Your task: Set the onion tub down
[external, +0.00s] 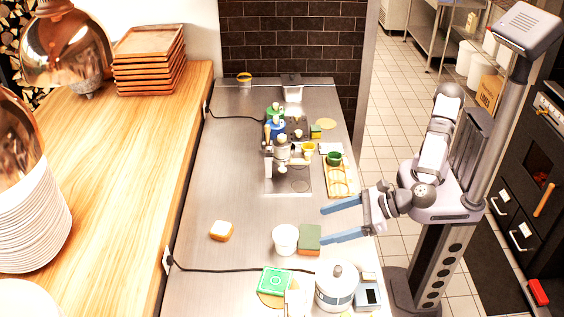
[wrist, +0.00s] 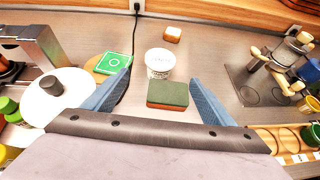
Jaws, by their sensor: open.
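The white tub (external: 285,239), open-topped with dark print on its side, stands upright on the steel counter. It also shows in the wrist view (wrist: 160,63), just beyond the fingertips. My gripper (external: 322,225) is open, with its two blue fingers spread and pointing left toward the tub, apart from it. In the wrist view my gripper (wrist: 158,82) holds nothing. A green and brown sponge-like block (wrist: 168,95) appears between the fingers, on the near side of the tub. The finger height above this block is hard to tell.
A white lidded pot (external: 336,287) and a green card (external: 273,281) are near the front. A small bread-like block (external: 220,231) lies left of the tub. A tray with round wells (external: 338,181) and a metal device (external: 281,152) stand further back. Counter left of the tub is mostly clear.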

